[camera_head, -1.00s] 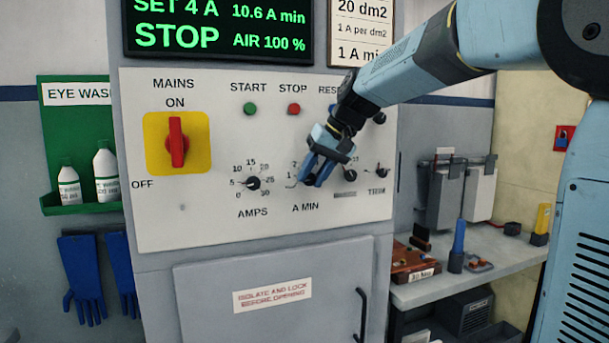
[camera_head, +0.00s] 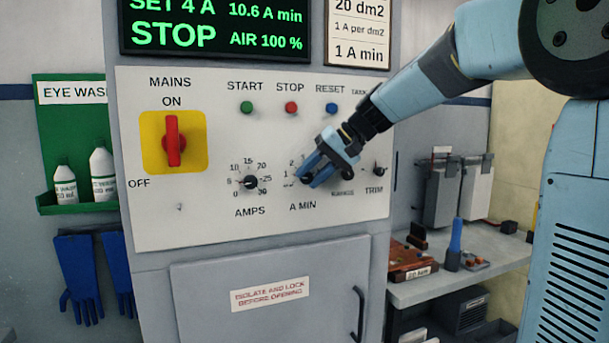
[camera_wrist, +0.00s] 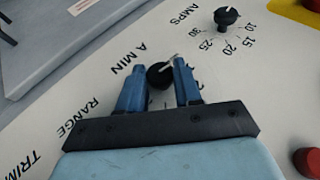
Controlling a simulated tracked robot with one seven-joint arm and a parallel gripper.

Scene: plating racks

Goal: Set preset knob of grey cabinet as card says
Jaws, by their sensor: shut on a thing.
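The grey cabinet (camera_head: 190,250) has a pale control panel with several labelled knobs. The black A MIN knob (camera_wrist: 158,77) has a white pointer line, and my gripper (camera_wrist: 160,66) is shut on it, one blue finger on each side. In the head view my gripper (camera_head: 311,177) covers most of this knob and part of its scale. The card (camera_head: 359,30) beside the display reads 20 dm2, 1 A per dm2 and 1 A min. The green display (camera_head: 215,25) reads SET 4 A, 10.6 A min, STOP and AIR 100 %.
The AMPS knob (camera_head: 250,182) is left of my gripper and the TRIM knob (camera_head: 378,170) is close on its right. START (camera_head: 247,107), STOP (camera_head: 291,107) and RESET (camera_head: 331,108) buttons sit above. A red mains switch (camera_head: 173,141) is further left.

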